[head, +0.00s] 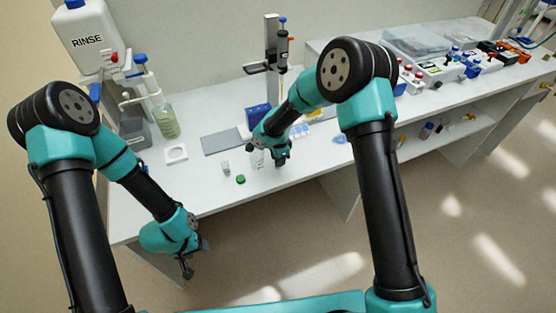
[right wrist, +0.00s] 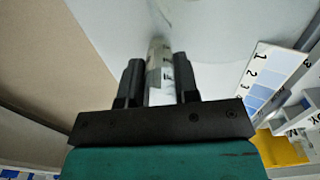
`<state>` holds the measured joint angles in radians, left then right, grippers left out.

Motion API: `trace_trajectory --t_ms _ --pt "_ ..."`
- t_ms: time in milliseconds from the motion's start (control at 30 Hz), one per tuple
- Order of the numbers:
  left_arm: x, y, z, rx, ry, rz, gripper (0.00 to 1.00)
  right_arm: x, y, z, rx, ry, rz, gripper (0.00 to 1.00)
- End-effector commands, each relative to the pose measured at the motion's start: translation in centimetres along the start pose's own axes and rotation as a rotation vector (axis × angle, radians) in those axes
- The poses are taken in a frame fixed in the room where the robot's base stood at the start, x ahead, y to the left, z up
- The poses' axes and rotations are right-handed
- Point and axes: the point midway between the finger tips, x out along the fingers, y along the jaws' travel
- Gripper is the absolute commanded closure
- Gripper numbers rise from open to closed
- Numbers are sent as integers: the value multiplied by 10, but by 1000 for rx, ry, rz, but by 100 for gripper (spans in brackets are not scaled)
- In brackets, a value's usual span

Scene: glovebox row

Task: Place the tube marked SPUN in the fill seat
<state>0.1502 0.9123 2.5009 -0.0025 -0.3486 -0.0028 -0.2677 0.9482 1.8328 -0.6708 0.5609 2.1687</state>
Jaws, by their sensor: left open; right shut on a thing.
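My right gripper (head: 281,160) is low over the middle of the white bench. In the right wrist view its two fingers (right wrist: 158,85) are shut on a clear tube (right wrist: 158,60) with a pale label and dark letters. The word is too cut off to read, so I cannot tell whether it says SPUN. My left gripper (head: 188,268) is open and empty, off the bench's front edge. A white square plate with a round ring (head: 176,153) lies at the bench's left; I cannot tell whether it is the fill seat.
A small clear cup (head: 225,168) and a green cap (head: 240,179) stand left of my right gripper. A RINSE bottle (head: 88,42), a wash bottle (head: 165,120), a grey mat (head: 221,141) and a tall stand (head: 272,55) are behind. A numbered card (right wrist: 265,85) lies to the right.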

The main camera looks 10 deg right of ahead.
Motion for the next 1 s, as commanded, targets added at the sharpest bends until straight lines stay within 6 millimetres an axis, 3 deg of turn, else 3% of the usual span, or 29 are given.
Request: trace_trajectory --t_ms 433,667,1000 --pt "0 0 0 0 0 0 42 -36 2 1 -1 0 -1 98" --pt "0 0 0 0 0 0 42 -38 29 12 -3 0 0 98" --pt "0 0 0 0 0 0 42 -44 97 42 -4 0 2 98"
